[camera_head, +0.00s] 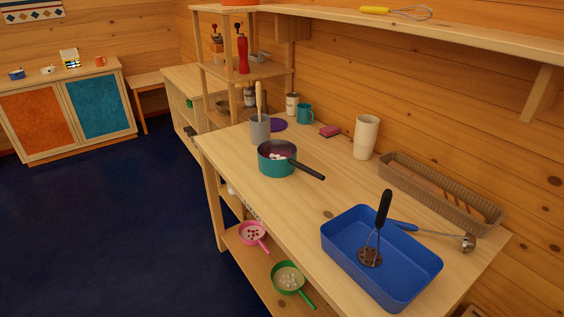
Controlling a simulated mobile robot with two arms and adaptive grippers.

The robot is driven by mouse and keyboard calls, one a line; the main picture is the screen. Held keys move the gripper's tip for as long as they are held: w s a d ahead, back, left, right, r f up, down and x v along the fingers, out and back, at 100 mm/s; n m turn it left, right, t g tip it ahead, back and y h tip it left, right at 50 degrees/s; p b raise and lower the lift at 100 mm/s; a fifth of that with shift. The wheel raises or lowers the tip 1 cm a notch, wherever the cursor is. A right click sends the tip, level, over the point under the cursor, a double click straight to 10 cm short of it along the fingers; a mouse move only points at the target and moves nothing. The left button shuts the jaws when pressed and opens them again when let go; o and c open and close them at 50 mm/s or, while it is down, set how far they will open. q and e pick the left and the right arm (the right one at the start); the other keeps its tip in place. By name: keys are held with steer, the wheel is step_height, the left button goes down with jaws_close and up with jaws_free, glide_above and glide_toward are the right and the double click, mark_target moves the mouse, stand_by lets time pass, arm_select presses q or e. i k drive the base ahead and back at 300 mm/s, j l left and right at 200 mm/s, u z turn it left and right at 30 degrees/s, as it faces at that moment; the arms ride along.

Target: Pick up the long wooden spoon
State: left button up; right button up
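A long wooden handle (259,99) stands nearly upright in a grey cup (260,133) at the far left of the wooden counter (225,150). Its lower end is hidden inside the cup, so I cannot tell whether it is a spoon. Long thin wooden pieces (440,185) lie in the woven basket (484,222) along the wall at the right. I cannot tell their shape for sure. Neither of my grippers is in view.
A teal saucepan (275,163) stands near the grey cup, its black handle pointing right. A blue tub (340,250) holds a black-handled masher (383,210); a ladle (440,234) lies beside it. A white tumbler (367,135) stands by the wall. A shelf (430,32) overhangs the counter.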

mark_target(258, 86)
steer(key=z, duration=0.6)
steer(key=i+j+z, duration=0.3)
steer(key=j+z, duration=0.25)
steer(key=j, duration=0.25)
steer(key=i+j+z, duration=0.3)
steer(key=j, duration=0.15)
steer(key=j+z, duration=0.25)
steer(key=j, duration=0.2)
steer(key=i+j+z, duration=0.1)
steer(key=j, duration=1.2)
steer(key=i+j, duration=0.1)
steer(key=j, duration=1.2)
steer(key=k+j, duration=0.1)
steer(key=k, duration=0.35)
steer(key=j+z, duration=0.05)
